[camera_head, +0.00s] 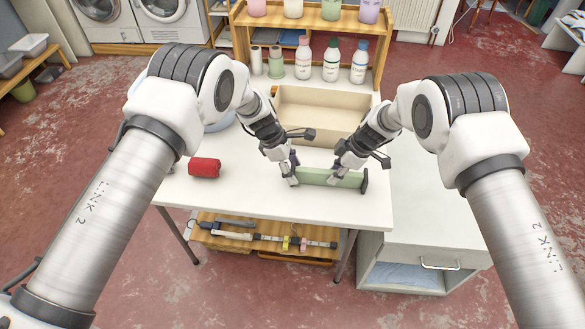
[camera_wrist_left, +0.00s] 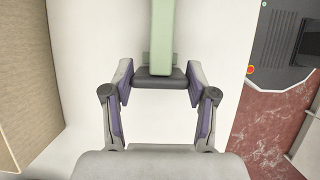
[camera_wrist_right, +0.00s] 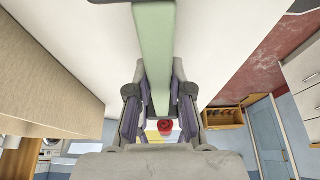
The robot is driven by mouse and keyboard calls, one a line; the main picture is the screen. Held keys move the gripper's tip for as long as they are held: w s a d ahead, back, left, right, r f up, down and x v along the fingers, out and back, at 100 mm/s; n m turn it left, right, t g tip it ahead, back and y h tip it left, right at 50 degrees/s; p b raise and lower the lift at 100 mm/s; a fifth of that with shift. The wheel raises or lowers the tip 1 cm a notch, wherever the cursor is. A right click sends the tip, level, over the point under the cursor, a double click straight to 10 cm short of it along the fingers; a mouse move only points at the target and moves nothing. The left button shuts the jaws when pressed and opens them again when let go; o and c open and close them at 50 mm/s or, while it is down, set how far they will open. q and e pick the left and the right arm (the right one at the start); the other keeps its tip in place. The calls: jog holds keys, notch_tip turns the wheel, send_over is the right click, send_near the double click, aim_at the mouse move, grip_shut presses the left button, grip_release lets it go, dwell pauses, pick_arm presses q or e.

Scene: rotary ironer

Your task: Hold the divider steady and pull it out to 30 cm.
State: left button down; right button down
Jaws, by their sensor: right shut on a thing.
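The divider (camera_head: 328,178) is a pale green bar with dark end pieces, standing on the white table in front of the beige open box. My left gripper (camera_head: 290,174) is at its left end. In the left wrist view the left gripper (camera_wrist_left: 160,82) has its fingers apart on either side of the dark end piece (camera_wrist_left: 160,77); whether they touch it is hard to tell. My right gripper (camera_head: 338,172) is on the bar, right of its middle. In the right wrist view its fingers (camera_wrist_right: 160,90) are closed against both sides of the green bar (camera_wrist_right: 154,45).
The beige box (camera_head: 320,131) lies behind the divider. Several bottles (camera_head: 331,62) stand behind it under a wooden shelf. A red roll (camera_head: 205,167) lies left on the table (camera_head: 230,195). A white cabinet (camera_head: 425,225) stands at right. The table's front strip is clear.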

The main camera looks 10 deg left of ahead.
pick_arm(q)
jog(key=a, duration=0.8)
jog(key=shift+a, duration=0.1)
jog(key=shift+c, duration=1.6)
grip_release()
jog(key=v, duration=1.1)
jog(key=shift+r, duration=0.45)
